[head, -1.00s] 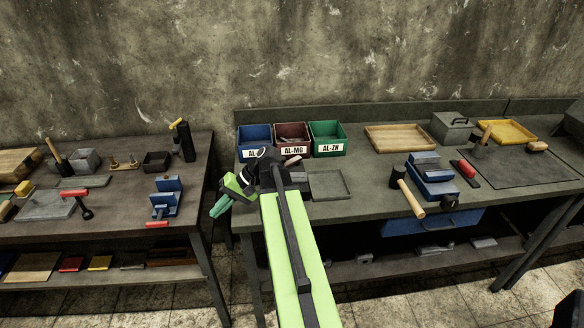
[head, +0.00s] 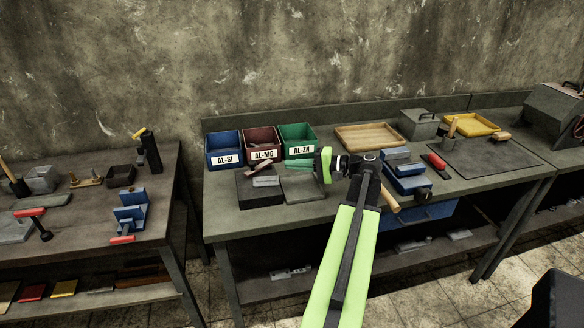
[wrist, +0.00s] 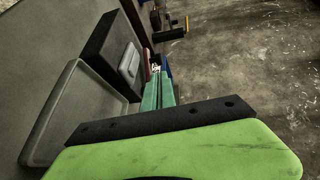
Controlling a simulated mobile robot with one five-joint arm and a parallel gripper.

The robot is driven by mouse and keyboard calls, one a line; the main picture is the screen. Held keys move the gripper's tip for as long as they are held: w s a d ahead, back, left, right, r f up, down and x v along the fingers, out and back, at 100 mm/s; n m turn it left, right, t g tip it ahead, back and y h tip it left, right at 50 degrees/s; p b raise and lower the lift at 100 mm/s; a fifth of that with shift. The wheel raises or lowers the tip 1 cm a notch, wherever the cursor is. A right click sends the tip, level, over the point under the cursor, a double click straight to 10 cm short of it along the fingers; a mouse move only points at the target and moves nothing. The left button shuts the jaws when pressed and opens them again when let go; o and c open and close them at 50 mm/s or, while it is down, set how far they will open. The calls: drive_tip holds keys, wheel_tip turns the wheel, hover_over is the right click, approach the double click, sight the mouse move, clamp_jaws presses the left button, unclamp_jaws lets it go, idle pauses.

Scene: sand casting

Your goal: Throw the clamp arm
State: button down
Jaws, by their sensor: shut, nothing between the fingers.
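My gripper (head: 296,163) is shut and empty, above the front of the right bench and just in front of the green bin. Its teal fingers (wrist: 157,92) lie together in the wrist view. A red-handled lever with a black knob (head: 44,232), which looks like a clamp arm, is on a grey plate at the left bench's edge, far left of my gripper. A blue fixture (head: 130,213) with a red grip (head: 122,240) stands near that bench's right end. I cannot tell which of these is the clamp arm. Neither touches my gripper.
Blue (head: 223,146), red (head: 261,141) and green (head: 296,136) bins line the right bench's back. A black block (head: 250,190) with a grey bar and a shallow grey tray (head: 305,194) sit under my gripper. A gap separates the benches.

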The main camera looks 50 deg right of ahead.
drive_tip(key=b+x, duration=0.1)
drive_tip(key=x, duration=0.9)
drive_tip(key=shift+w+f, duration=0.1)
